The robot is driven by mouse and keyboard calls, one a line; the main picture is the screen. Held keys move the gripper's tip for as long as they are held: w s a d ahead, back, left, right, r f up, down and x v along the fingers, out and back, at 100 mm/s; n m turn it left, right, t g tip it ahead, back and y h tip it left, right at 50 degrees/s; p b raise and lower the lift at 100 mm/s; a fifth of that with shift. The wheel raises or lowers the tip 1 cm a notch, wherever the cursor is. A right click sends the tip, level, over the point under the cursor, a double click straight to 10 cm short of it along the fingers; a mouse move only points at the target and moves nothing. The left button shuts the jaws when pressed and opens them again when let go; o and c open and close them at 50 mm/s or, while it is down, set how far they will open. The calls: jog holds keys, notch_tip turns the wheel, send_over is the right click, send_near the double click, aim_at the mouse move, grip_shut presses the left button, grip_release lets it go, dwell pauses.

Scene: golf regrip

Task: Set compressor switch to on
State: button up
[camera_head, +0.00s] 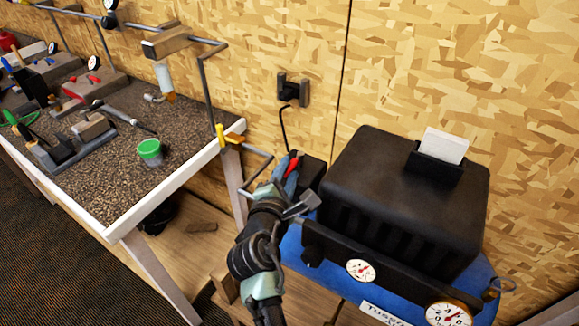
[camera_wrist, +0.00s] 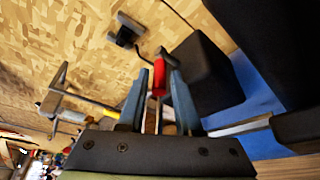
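The compressor has a large black housing (camera_head: 405,195) on a blue tank (camera_head: 292,252), at the right of the head view. A small black box (camera_head: 311,173) stands at its left end and also shows in the wrist view (camera_wrist: 208,70). A red lever-like part (camera_head: 293,166), seemingly the switch, is beside this box. In the wrist view the red part (camera_wrist: 159,77) shows between the blue-grey fingers of my gripper (camera_wrist: 160,85). The fingers are apart, with narrow gaps beside the red part. I cannot tell whether either finger touches it. In the head view my gripper (camera_head: 287,177) partly hides the area.
A black wall outlet (camera_head: 293,90) with a cord is above the small box. A workbench (camera_head: 110,115) with tools and a green-lidded cup (camera_head: 150,151) stands left. Pressure gauges (camera_head: 360,270) (camera_head: 447,314) are on the compressor front. A yellow-ended metal pipe (camera_head: 232,138) is close to my gripper's left.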

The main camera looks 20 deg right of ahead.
jog(key=shift+x, duration=0.9)
grip_shut()
dwell(0.9)
